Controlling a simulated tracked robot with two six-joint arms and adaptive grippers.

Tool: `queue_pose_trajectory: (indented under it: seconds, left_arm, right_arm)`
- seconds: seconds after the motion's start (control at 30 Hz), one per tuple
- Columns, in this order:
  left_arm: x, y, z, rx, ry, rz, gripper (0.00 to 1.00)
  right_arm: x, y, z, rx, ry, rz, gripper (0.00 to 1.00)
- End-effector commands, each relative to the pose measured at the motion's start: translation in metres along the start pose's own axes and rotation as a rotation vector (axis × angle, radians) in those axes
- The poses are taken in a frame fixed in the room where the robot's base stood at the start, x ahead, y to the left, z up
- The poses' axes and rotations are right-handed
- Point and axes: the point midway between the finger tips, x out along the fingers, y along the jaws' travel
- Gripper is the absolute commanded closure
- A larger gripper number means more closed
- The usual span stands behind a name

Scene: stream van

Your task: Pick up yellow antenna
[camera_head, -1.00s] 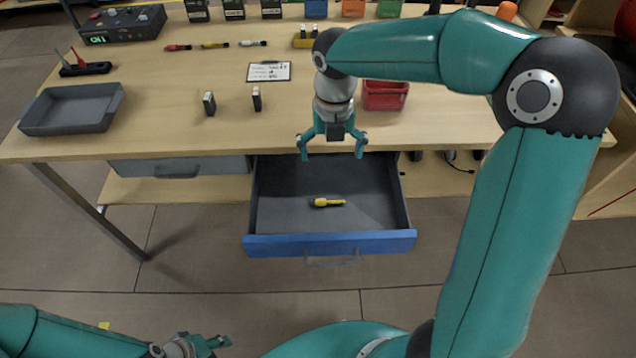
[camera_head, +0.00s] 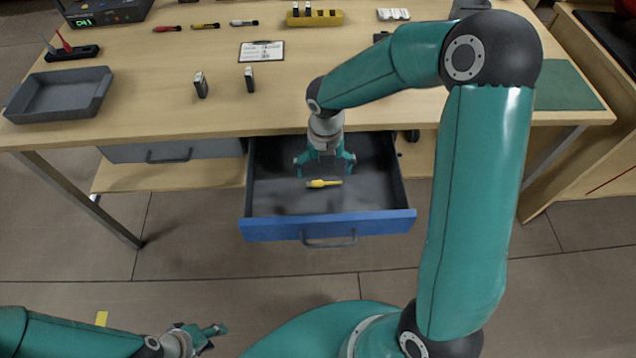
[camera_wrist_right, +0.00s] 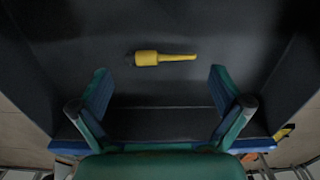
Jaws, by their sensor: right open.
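The yellow antenna (camera_head: 323,183) lies flat in the open drawer (camera_head: 262,196), with its thick end to the left. In the right wrist view the antenna (camera_wrist_right: 163,58) lies on the dark drawer floor, just beyond the gap between the fingers. My right gripper (camera_head: 325,170) points down into the drawer, open and empty, close to the antenna and apart from it. Its two fingers also show in the right wrist view (camera_wrist_right: 160,92). My left gripper (camera_head: 212,336) is low at the bottom left of the head view, away from the drawer; its jaws are small and angled there.
The drawer's blue front (camera_head: 330,226) and dark side walls surround the right gripper. The wooden table (camera_head: 200,120) above holds a grey tray (camera_head: 60,95), two small upright blocks, a clipboard (camera_head: 262,51) and small antennas in a row (camera_head: 205,26).

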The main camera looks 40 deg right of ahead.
Motion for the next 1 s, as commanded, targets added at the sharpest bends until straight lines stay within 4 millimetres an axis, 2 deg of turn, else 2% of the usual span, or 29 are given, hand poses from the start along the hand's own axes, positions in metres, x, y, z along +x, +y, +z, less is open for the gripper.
queue_pose_trajectory:
  seconds: [0.03,0.2,0.5,0.8,1.0]
  left_arm:
    - [0.002,-0.001,0.0,0.0,0.0,0.0,0.6]
    - [0.005,-0.002,0.0,0.0,0.0,0.0,0.6]
    - [0.005,-0.002,0.0,0.0,0.0,0.0,0.6]
    - [0.005,-0.002,0.0,0.0,0.0,0.0,0.6]
    - [0.005,-0.002,0.0,0.0,0.0,0.0,0.6]
  right_arm:
    - [0.011,0.0,-0.003,-0.001,0.005,-0.003,0.0]
    - [0.03,0.0,-0.002,0.001,0.003,-0.002,0.0]
    - [0.033,0.0,-0.002,0.001,0.0,0.0,0.02]
    - [0.034,0.0,-0.002,0.001,0.002,-0.002,0.49]
    - [0.035,-0.001,-0.004,0.0,0.007,-0.004,0.54]
